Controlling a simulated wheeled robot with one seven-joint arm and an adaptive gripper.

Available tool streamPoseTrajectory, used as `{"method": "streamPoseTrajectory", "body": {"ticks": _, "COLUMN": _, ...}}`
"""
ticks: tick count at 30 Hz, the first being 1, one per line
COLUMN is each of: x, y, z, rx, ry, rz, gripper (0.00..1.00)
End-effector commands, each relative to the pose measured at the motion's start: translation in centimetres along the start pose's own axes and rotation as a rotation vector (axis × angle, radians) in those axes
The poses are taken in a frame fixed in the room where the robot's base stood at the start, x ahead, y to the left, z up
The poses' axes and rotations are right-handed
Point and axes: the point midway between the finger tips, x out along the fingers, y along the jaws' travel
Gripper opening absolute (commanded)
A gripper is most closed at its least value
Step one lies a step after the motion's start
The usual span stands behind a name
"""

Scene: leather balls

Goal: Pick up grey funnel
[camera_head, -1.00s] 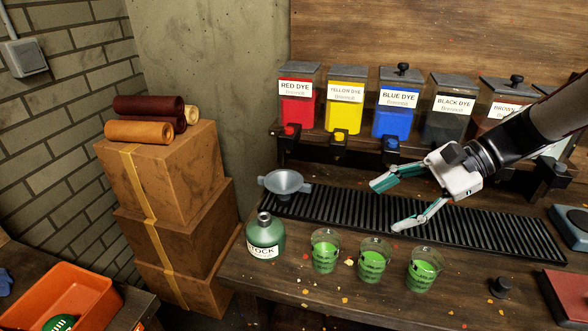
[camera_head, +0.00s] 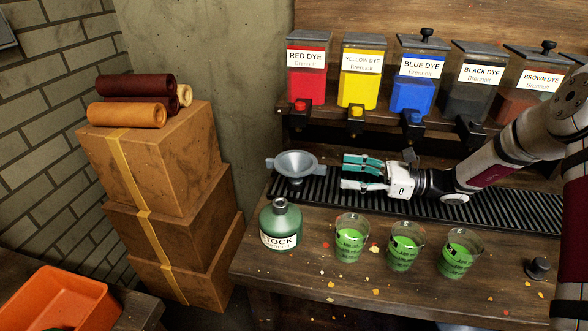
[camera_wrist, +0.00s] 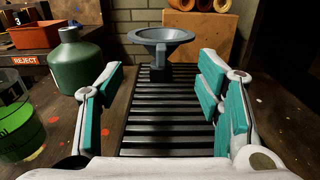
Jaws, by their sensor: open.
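The grey funnel (camera_head: 297,163) sits at the left end of the black ribbed rack, wide mouth up, with a tab on each side of its rim. In the wrist view the funnel (camera_wrist: 161,38) is straight ahead, beyond the fingertips and between them. My gripper (camera_head: 345,174) is just right of the funnel, low over the rack, pointing left at it. In the wrist view my gripper (camera_wrist: 161,82) is open and empty, with teal pads on both fingers. A gap remains between fingertips and funnel.
A green STOCK bottle (camera_head: 281,226) stands in front of the funnel. Several beakers of green liquid, one here (camera_head: 352,238), line the table front. Dye containers (camera_head: 361,75) stand on a shelf behind. The ribbed rack (camera_head: 500,212) is otherwise clear. Stacked boxes (camera_head: 160,160) stand left.

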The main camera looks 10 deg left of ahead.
Motion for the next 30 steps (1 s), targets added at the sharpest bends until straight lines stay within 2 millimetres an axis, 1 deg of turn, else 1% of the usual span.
{"method": "streamPoseTrajectory", "body": {"ticks": 1, "x": 1.1, "y": 0.1, "z": 0.0, "rx": 0.001, "ry": 0.001, "rz": 0.003, "gripper": 0.6}}
{"method": "streamPoseTrajectory", "body": {"ticks": 3, "x": 2.2, "y": 0.1, "z": 0.0, "rx": 0.001, "ry": 0.0, "rz": 0.003, "gripper": 0.6}}
{"method": "streamPoseTrajectory", "body": {"ticks": 6, "x": 3.3, "y": 0.1, "z": -0.1, "rx": 0.001, "ry": 0.002, "rz": 0.002, "gripper": 0.6}}
{"method": "streamPoseTrajectory", "body": {"ticks": 11, "x": 4.2, "y": 0.0, "z": -0.1, "rx": 0.001, "ry": 0.002, "rz": 0.0, "gripper": 0.6}}
{"method": "streamPoseTrajectory", "body": {"ticks": 13, "x": 4.8, "y": 0.0, "z": -0.3, "rx": 0.001, "ry": 0.001, "rz": 0.002, "gripper": 0.6}}
{"method": "streamPoseTrajectory", "body": {"ticks": 18, "x": 7.3, "y": -0.1, "z": -0.8, "rx": 0.001, "ry": 0.002, "rz": 0.003, "gripper": 0.6}}
{"method": "streamPoseTrajectory", "body": {"ticks": 21, "x": 8.5, "y": -0.2, "z": -0.8, "rx": 0.0, "ry": 0.002, "rz": 0.002, "gripper": 0.6}}
{"method": "streamPoseTrajectory", "body": {"ticks": 25, "x": 9.2, "y": -0.2, "z": -0.8, "rx": 0.0, "ry": 0.003, "rz": 0.001, "gripper": 0.6}}
{"method": "streamPoseTrajectory", "body": {"ticks": 30, "x": 9.2, "y": -0.2, "z": -0.8, "rx": 0.0, "ry": 0.003, "rz": 0.0, "gripper": 0.6}}
